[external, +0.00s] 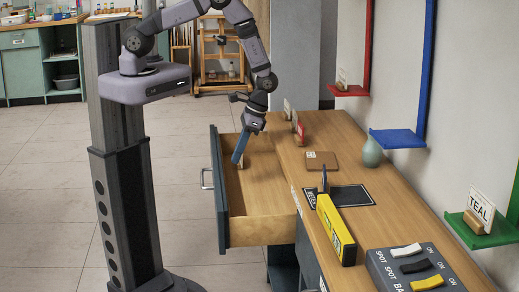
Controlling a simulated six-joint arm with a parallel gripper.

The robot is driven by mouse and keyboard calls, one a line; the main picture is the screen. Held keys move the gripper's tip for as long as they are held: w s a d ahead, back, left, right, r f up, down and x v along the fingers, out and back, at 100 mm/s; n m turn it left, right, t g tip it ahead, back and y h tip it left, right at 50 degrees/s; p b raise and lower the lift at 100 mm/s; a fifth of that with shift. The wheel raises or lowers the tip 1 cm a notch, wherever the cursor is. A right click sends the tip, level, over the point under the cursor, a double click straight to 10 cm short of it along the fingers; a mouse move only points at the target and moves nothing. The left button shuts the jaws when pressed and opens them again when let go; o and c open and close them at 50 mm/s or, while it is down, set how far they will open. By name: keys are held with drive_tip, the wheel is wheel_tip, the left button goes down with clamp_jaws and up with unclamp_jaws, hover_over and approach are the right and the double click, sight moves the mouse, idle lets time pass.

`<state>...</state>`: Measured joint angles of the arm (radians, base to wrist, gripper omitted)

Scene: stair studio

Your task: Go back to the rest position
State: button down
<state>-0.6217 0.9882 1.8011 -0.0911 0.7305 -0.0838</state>
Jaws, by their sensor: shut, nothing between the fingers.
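My gripper (237,158) points down over the open wooden drawer (262,232) of the desk.
The desk top (345,140) carries a brown pad (321,161), a green vase (372,151), a black mat (350,195), a yellow box (335,230) and a switch panel (385,270). Red (349,90), blue (398,138) and green (490,232) shelves line the wall. Floor left of my column is clear.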

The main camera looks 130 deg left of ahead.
drive_tip(key=shift+p+v, duration=0.85)
drive_tip(key=shift+v, duration=1.15)
drive_tip(key=w+d+r+m+t+y, duration=0.15)
drive_tip(key=d+r+m, duration=0.35)
drive_tip(key=d+r, duration=0.65)
drive_tip(key=s+d+r+m+t+y, duration=0.1)
drive_tip(key=s+d+r+m, duration=0.3)
drive_tip(key=s+d+r, duration=0.2)
wheel_tip(320, 180, up, 3)
drive_tip(key=shift+s+d+f+t+y, duration=0.25)
drive_tip(key=shift+s+d+t+y, duration=0.1)
drive_tip(key=shift+s, duration=0.15)
